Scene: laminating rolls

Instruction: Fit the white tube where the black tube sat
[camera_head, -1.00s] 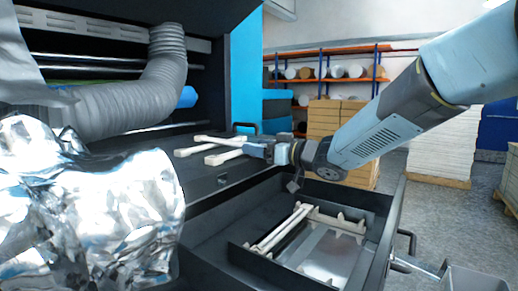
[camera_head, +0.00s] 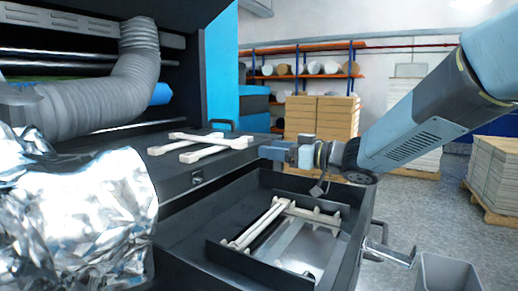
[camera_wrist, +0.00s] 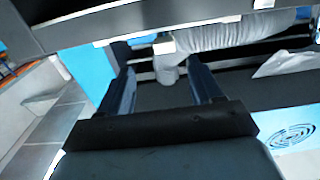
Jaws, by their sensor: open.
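Two pale, bone-shaped pieces with flared ends, an upper one (camera_head: 212,138) and a lower one (camera_head: 205,153), lie on the black ledge in the head view. Pale rods (camera_head: 258,225) lie in the open black drawer (camera_head: 195,235), beside a dark strip. I cannot tell which piece is the white tube, and no black tube stands out clearly. My gripper (camera_head: 268,152) is just right of the ledge pieces, above the drawer's back edge. The wrist view shows my gripper (camera_wrist: 163,78) open, its two dark fingers apart with nothing held between them.
A grey corrugated duct (camera_head: 95,105) curves down into the machine at left, with crumpled silver foil (camera_head: 85,215) in front of it. A grey bin (camera_head: 447,275) stands right of the drawer. Stacked boxes (camera_head: 320,118) and shelving are behind.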

